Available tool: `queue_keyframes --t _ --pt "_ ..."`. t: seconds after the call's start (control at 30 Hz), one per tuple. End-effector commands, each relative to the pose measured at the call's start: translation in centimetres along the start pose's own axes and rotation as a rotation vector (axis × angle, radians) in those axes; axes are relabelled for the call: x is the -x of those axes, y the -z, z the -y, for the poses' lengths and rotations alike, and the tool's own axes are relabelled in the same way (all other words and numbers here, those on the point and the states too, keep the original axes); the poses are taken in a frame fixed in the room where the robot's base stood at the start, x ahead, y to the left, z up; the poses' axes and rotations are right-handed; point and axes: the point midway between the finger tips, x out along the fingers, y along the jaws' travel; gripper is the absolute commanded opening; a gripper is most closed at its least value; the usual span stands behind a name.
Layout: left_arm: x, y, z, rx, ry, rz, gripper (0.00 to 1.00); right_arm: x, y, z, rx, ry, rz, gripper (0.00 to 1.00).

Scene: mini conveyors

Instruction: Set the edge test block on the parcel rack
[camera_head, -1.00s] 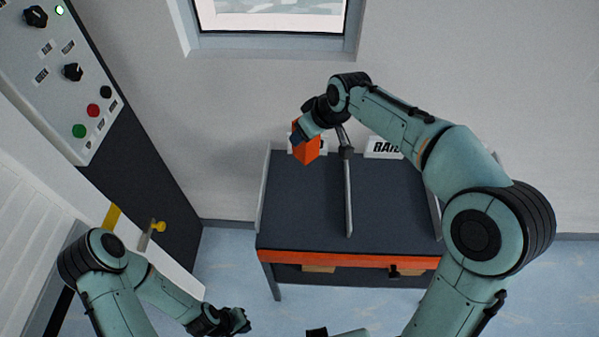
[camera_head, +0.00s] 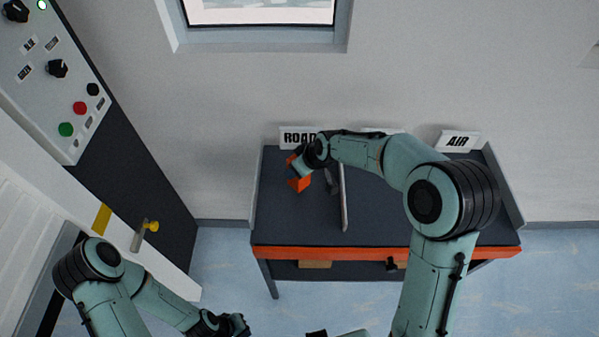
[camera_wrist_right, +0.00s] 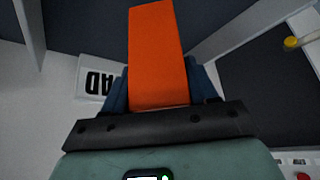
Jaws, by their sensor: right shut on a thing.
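The orange edge test block (camera_head: 299,184) is held in my right gripper (camera_head: 296,172) over the left bay of the parcel rack (camera_head: 390,222). In the right wrist view the block (camera_wrist_right: 156,50) stands out from between the blue fingers of my right gripper (camera_wrist_right: 160,92), which are shut on it. I cannot tell whether the block touches the rack's dark surface. The rack has a thin upright divider and an orange front edge. My left gripper (camera_head: 238,325) is low at the bottom of the head view, away from the rack; its jaw gap is not clear.
A ROAD sign (camera_head: 297,137) and an AIR sign (camera_head: 458,141) stand at the rack's back; a middle sign is mostly hidden by my right arm. The divider (camera_head: 344,205) is just right of the block. A control panel (camera_head: 50,80) and a door with a yellow knob (camera_head: 152,226) are at left.

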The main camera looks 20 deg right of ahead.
Motion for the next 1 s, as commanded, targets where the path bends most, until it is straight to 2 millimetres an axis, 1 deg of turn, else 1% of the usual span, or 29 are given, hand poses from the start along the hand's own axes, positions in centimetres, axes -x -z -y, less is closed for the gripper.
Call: queue_keyframes --t 0.03,0.1,0.2,0.47,0.6,0.63,0.67,0.7,1.0 --pt "-0.1 -0.1 0.1 0.0 0.0 0.001 0.0 -1.0 -0.6 0.1 -0.001 0.002 0.004 0.12" --pt "-0.2 -0.1 0.1 0.001 0.001 0.002 0.0 -1.8 -1.1 0.0 0.0 0.001 0.004 0.12" --pt "-0.3 -0.2 0.2 0.001 0.001 0.002 0.0 -2.5 -1.5 0.0 0.0 0.001 0.002 0.12" --pt "-0.2 -0.1 0.1 0.001 0.001 0.002 0.0 -2.5 -1.4 0.0 0.001 0.0 -0.001 0.12" --pt "-0.6 -0.4 0.4 0.002 0.002 0.005 0.0 -2.8 -1.7 0.1 0.001 0.001 0.001 0.12" --pt "-0.6 -0.4 0.4 0.002 0.002 0.005 0.0 -2.9 -1.7 0.1 0.001 0.001 0.003 0.61" --pt "-0.6 -0.3 0.3 0.002 0.002 0.005 0.0 -2.8 -1.7 0.1 0.001 0.001 0.002 0.71" --pt "-0.6 -0.3 0.3 0.002 0.002 0.005 0.0 -2.8 -1.7 0.1 0.001 0.001 0.002 0.83" --pt "-0.5 -0.3 0.3 0.002 0.001 0.004 0.0 -2.7 -1.6 0.0 0.001 0.001 0.002 0.83"
